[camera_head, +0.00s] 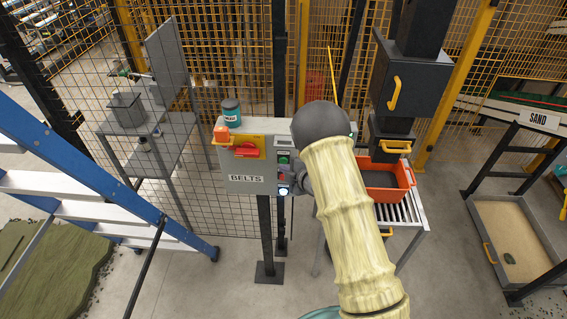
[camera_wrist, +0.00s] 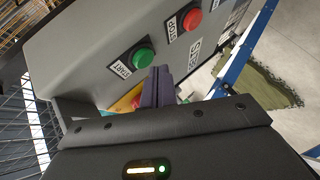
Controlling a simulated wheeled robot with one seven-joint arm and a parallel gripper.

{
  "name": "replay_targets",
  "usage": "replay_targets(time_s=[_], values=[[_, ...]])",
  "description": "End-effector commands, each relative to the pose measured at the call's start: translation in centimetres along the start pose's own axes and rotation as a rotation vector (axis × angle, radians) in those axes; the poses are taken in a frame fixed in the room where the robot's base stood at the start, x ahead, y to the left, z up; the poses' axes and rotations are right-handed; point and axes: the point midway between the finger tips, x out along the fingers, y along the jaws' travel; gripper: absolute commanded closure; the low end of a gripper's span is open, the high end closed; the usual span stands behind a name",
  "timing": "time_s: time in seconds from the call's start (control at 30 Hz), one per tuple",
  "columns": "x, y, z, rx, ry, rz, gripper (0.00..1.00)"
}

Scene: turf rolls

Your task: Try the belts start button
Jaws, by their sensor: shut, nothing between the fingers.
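The grey belts control box (camera_head: 232,187) stands on a dark post in the head view, with a BELTS label. Its green start button (camera_head: 284,160) shows beside my arm, with a red stop button (camera_head: 282,176) below it. In the wrist view the green start button (camera_wrist: 143,58) and red stop button (camera_wrist: 193,19) sit on the grey panel (camera_wrist: 85,50) with START and STOP labels. My gripper (camera_wrist: 163,72) is shut and empty, its fingertips close beside the green button. I cannot tell whether they touch the panel. In the head view my arm mostly hides the gripper.
A red switch (camera_head: 246,150) on a yellow plate and an orange padlock (camera_head: 221,134) are on the box. A teal jar (camera_head: 231,112) stands on top. An orange crate (camera_head: 405,184) is on the right, a blue ladder (camera_head: 90,170) on the left. Mesh fencing stands behind.

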Motion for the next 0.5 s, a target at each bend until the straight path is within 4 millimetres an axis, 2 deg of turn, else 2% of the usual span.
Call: replay_targets(time_s=[0.5], values=[[-0.70, -0.60, -0.61, 0.000, 0.002, 0.000, 1.00]])
